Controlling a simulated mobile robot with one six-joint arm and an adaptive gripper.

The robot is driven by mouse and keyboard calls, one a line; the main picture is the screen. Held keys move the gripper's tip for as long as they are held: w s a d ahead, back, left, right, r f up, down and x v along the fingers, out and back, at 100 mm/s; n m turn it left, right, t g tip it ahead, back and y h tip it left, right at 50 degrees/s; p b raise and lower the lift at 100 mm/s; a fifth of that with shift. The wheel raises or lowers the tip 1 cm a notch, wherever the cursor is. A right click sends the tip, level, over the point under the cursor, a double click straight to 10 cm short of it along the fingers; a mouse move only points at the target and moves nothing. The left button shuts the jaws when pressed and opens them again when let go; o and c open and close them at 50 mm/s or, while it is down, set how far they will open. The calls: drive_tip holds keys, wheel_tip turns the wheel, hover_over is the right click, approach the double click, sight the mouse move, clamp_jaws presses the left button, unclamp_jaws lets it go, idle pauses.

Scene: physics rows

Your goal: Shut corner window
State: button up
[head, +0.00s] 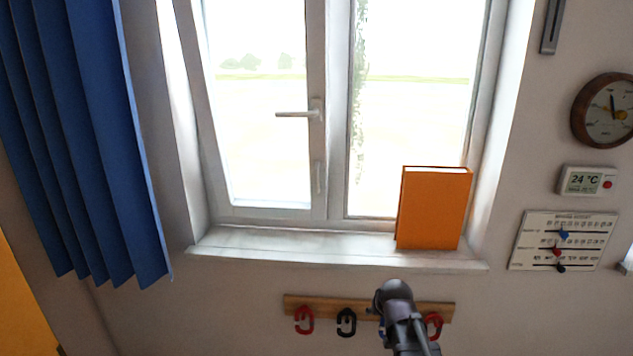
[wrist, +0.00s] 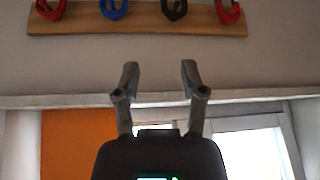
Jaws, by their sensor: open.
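The window has a white left sash (head: 315,60) with a lever handle (head: 298,114) lying level, pointing left. In the wrist view, which appears upside down, part of the white window frame (wrist: 278,120) shows at the lower right. My gripper (wrist: 158,78) is open and empty there, its fingers apart in front of the wall and sill edge. In the head view my dark arm end shows below the sill, but the fingertips cannot be made out.
An orange book (head: 433,210) stands upright on the right of the white sill (head: 300,247), in front of the right pane. A hook rail (head: 365,306) hangs below the sill. A blue curtain (head: 85,140) hangs left. A clock (head: 606,110), thermometer (head: 587,181) and calendar (head: 530,240) are right.

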drive_tip(key=w+a+r+t+y, duration=0.1)
drive_tip(key=w+a+r+t, duration=0.35)
drive_tip(key=w, duration=0.25)
drive_tip(key=n+t+y+b, duration=0.1)
drive_tip(key=t+y+b, duration=0.1)
drive_tip(key=t, duration=0.9)
approach(317, 181)
drive_tip(key=a+v, duration=0.1)
drive_tip(key=v, duration=0.2)
drive_tip(key=shift+w+d+f, duration=0.1)
drive_tip(key=shift+d+f, duration=0.05)
drive_tip(key=shift+d, duration=0.45)
drive_tip(key=p+x, duration=0.5)
drive_tip(key=x, duration=0.8)
drive_tip(key=shift+w+a+p, duration=0.15)
drive_tip(key=shift+w+p, duration=0.15)
drive_tip(key=shift+p, duration=0.05)
drive_tip(key=shift+r, duration=0.25)
clamp_jaws()
